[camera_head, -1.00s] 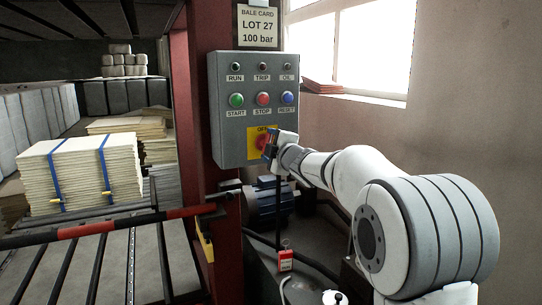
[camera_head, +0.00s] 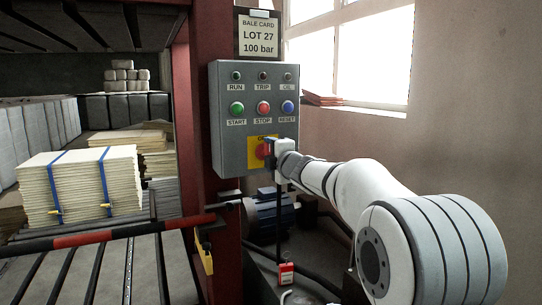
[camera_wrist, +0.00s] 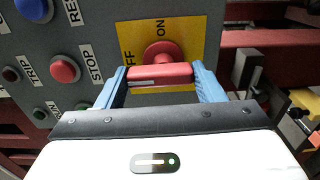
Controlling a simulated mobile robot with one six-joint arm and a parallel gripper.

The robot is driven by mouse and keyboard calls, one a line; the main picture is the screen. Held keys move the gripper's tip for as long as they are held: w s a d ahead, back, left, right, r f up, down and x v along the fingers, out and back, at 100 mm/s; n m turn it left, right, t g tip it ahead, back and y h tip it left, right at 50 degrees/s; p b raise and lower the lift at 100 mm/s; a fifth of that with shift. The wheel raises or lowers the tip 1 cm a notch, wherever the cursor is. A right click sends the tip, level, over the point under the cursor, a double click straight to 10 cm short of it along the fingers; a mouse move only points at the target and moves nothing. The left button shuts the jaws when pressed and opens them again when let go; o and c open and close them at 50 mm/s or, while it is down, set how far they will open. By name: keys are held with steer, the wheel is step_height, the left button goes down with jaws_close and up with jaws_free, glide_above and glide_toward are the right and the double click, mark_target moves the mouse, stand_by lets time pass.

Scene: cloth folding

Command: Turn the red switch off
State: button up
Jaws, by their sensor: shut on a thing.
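The red switch (camera_head: 262,151) is a rotary knob on a yellow plate (camera_head: 253,167) low on the grey control panel. In the wrist view, its red handle (camera_wrist: 163,73) lies between the two blue fingers of my gripper (camera_wrist: 160,80), which is shut on it. The handle runs left to right there, its white line on the side of the partly hidden OFF label (camera_wrist: 128,58). The ON label (camera_wrist: 160,26) is above the knob in that view. In the head view my gripper (camera_head: 270,151) covers the right part of the switch.
The grey panel (camera_head: 222,130) also carries a green START button (camera_head: 237,108), a red STOP button (camera_head: 263,107), a blue RESET button (camera_head: 287,107) and several small lamps. A red post (camera_head: 186,100) stands left of it. A motor (camera_head: 268,210) and cables are below.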

steer(key=o, duration=1)
steer(key=shift+v, duration=3.9)
steer(key=s+d+f+m+g+h+p, duration=0.1)
steer(key=s+d+m+g+h+p, duration=0.2)
steer(key=s+d+m+h+p, duration=0.25)
steer(key=s+d+f+m+g+h+p, duration=0.1)
steer(key=s+d+m+g+h+p, duration=0.15)
steer(key=s+d+m+p, duration=0.5)
steer(key=s+a+f+m+g+p, duration=0.1)
steer(key=s+f+m+g+p, duration=0.1)
steer(key=s, duration=0.6)
steer(key=s+a+f+m+g+p, duration=0.1)
steer(key=s+f+m+g, duration=0.2)
steer(key=s, duration=0.5)
steer(key=s+a+f+m+g+y+p, duration=0.1)
steer(key=s+a+f+m+g+p, duration=0.1)
steer(key=s, duration=0.7)
steer(key=shift+f+m+g+p, duration=0.15)
steer(key=shift+m+g, duration=0.25)
steer(key=shift+m, duration=0.25)
steer(key=shift+f+m+g+p, duration=0.15)
steer(key=shift+m+g, duration=0.2)
steer(key=shift+m, duration=0.3)
